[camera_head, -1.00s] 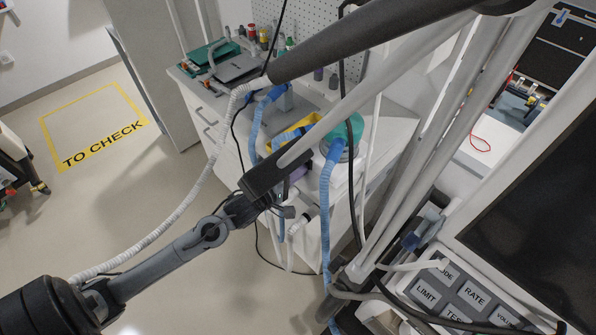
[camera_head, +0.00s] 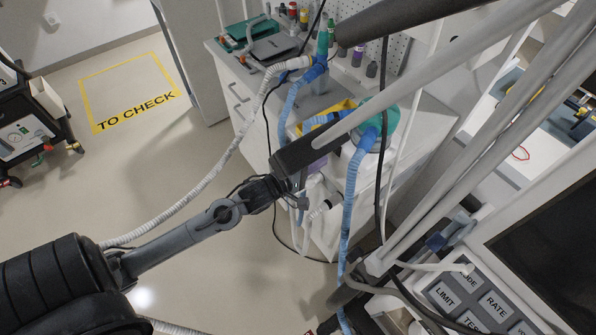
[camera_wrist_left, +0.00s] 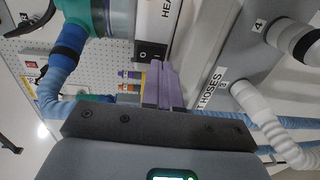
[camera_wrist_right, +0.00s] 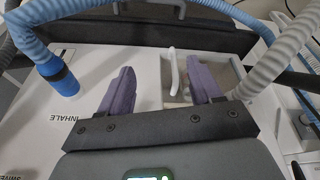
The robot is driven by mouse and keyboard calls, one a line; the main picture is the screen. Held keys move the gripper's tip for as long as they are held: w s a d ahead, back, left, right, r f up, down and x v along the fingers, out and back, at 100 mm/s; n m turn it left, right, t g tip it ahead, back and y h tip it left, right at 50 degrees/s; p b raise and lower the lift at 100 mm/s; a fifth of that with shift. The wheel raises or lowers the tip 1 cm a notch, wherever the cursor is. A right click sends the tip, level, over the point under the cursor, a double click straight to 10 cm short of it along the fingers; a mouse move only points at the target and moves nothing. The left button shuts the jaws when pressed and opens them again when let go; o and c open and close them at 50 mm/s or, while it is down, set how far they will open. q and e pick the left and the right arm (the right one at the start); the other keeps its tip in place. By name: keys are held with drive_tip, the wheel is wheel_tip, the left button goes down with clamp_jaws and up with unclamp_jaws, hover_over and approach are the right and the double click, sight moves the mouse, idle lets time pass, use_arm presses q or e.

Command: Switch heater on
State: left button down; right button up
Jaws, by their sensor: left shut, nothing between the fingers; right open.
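The heater (camera_wrist_left: 148,22) is a white box with a label cut off after "HEA", at the top of the left wrist view. Its small black rocker switch (camera_wrist_left: 151,52) is marked with a line and a circle. My left gripper (camera_wrist_left: 163,68) is shut and empty, its purple fingertips just below the switch in the picture; I cannot tell whether they touch it. A teal part (camera_wrist_left: 95,18) with a blue hose sits beside the heater. In the head view my left gripper (camera_head: 316,168) is beside the blue hose, partly hidden. My right gripper (camera_wrist_right: 162,84) is open and empty.
A "HOSES" label (camera_wrist_left: 210,88) and numbered ports with white hoses are right of my left gripper. In the right wrist view, a blue hose (camera_wrist_right: 50,65), an "INHALE" label (camera_wrist_right: 50,117) and grey hoses surround my right gripper. Open floor (camera_head: 190,150) lies left of the counter.

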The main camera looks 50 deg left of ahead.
use_arm(q)
drive_tip(key=s, duration=0.8)
drive_tip(key=shift+a+r, duration=0.3)
drive_tip(key=shift+a, duration=0.15)
drive_tip(key=shift+w, duration=0.1)
drive_tip(key=s+d+f+m+g+y, duration=0.1)
drive_tip(key=s+d+f+m+g, duration=0.4)
drive_tip(key=d, duration=0.4)
drive_tip(key=s+d+f+m+g, duration=0.2)
drive_tip(key=s+f+m+g, duration=0.55)
drive_tip(key=s+m, duration=0.4)
wheel_tip(320, 180, up, 20)
drive_tip(key=w+m+p, duration=0.1)
drive_tip(key=m+p, duration=0.1)
drive_tip(key=p, duration=1.6)
drive_tip(key=shift+a+f+g+y, duration=0.2)
drive_tip(key=shift+f+g+y, duration=0.1)
drive_tip(key=shift+g, duration=0.15)
